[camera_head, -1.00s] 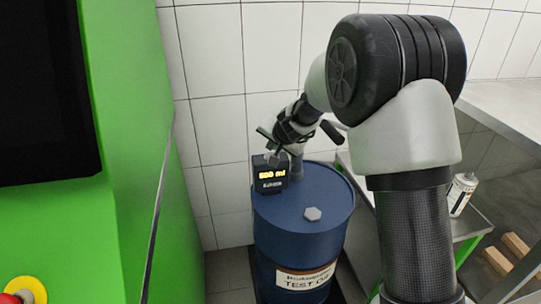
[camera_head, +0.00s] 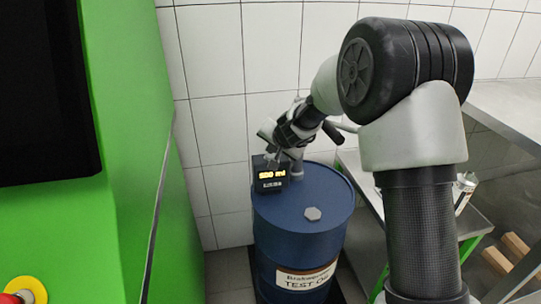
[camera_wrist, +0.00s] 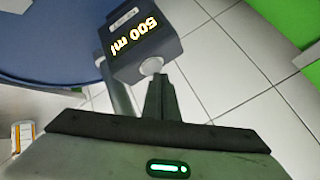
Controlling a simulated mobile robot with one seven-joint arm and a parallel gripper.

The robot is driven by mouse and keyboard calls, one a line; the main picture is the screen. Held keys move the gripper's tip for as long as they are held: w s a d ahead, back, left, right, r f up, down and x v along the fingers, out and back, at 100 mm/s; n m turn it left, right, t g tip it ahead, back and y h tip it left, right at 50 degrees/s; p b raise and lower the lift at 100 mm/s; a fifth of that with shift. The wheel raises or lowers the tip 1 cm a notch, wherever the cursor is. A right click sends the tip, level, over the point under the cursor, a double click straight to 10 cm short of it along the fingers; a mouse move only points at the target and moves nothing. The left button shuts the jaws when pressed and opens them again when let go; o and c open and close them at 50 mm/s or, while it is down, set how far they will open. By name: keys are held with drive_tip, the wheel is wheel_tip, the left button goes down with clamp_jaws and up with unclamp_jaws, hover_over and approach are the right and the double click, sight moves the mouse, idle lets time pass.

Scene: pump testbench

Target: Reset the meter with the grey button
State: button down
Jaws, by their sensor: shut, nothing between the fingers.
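The meter (camera_head: 270,176) is a dark box with a lit yellow display reading 500 ml, on top of the blue drum (camera_head: 318,190). In the wrist view the meter (camera_wrist: 130,62) appears turned, its display reading 500 ml. The round light grey button (camera_wrist: 151,66) is on the meter's edge beside the display. My gripper (camera_head: 273,153) is shut and empty at the top of the meter. In the wrist view my gripper's fingertips (camera_wrist: 161,78) are right beside the button; I cannot tell whether they touch it.
A green cabinet (camera_head: 135,150) with a dark screen stands at the left. A red and yellow emergency button (camera_head: 25,290) is low on it. A steel table (camera_head: 470,215) with a white bottle (camera_head: 464,190) stands at the right. A tiled wall (camera_head: 215,60) is close behind the drum.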

drive_tip(key=shift+f, duration=0.35)
idle(0.4)
drive_tip(key=shift+r+p, duration=0.9)
drive_tip(key=shift+r, duration=0.05)
wheel_tip(320, 180, up, 5)
drive_tip(key=p, duration=0.4)
drive_tip(key=shift+p, duration=0.3)
